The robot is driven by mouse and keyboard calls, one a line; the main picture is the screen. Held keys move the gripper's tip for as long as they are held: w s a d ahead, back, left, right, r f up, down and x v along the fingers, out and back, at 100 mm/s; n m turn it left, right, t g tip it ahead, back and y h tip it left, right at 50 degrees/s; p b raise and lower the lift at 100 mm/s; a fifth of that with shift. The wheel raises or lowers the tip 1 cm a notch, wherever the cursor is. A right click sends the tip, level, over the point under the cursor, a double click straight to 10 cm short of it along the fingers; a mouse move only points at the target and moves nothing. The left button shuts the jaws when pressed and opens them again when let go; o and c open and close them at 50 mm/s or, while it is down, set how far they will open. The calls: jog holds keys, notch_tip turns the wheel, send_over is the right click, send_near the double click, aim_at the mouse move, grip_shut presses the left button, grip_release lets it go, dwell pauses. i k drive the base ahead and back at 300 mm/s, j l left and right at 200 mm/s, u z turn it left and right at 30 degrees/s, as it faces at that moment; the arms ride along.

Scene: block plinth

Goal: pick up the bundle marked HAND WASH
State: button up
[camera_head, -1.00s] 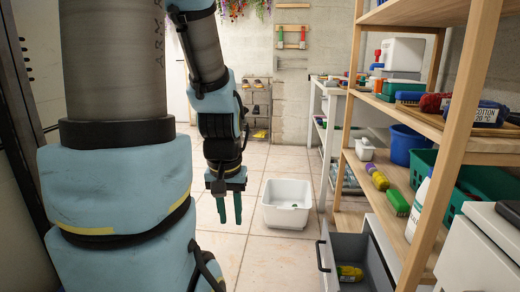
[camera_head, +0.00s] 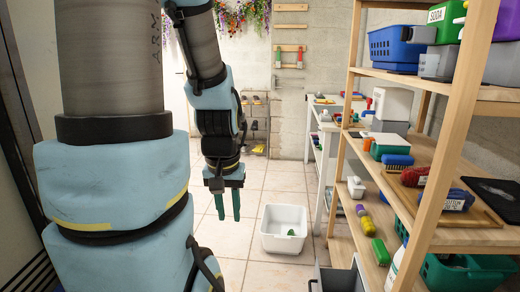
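No label reading HAND WASH can be made out. A blue bundle (camera_head: 457,200) with a white label that seems to read COTTON lies on a wooden board on the middle shelf at right. A dark red bundle (camera_head: 413,177) lies on the same board behind it; its label is too small to read. My gripper (camera_head: 228,205) hangs pointing down at left of centre, over the floor and well apart from the shelf. Its two teal fingers are apart with nothing between them.
The wooden shelf unit (camera_head: 440,150) fills the right side, with its post in front of part of the shelves. A blue basket (camera_head: 397,48) stands on the upper shelf. A white tub (camera_head: 284,229) stands on the tiled floor. An open grey drawer (camera_head: 340,277) juts out below.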

aim_at(417, 178)
jog(key=z, duration=0.45)
jog(key=k+j+z, duration=0.2)
jog(key=k+z, duration=0.6)
jog(key=k, duration=0.9)
jog(key=i+u, duration=0.25)
jog(key=i, duration=0.25)
jog(key=i+u, duration=0.2)
jog(key=i, duration=0.35)
jog(key=i+l+u, duration=0.1)
jog(key=i+u, duration=0.15)
jog(key=i, duration=0.25)
jog(key=i+l+u, duration=0.2)
jog(key=i, duration=0.3)
jog(key=i+l+u, duration=0.25)
jog(key=i, duration=0.25)
jog(key=l, duration=0.1)
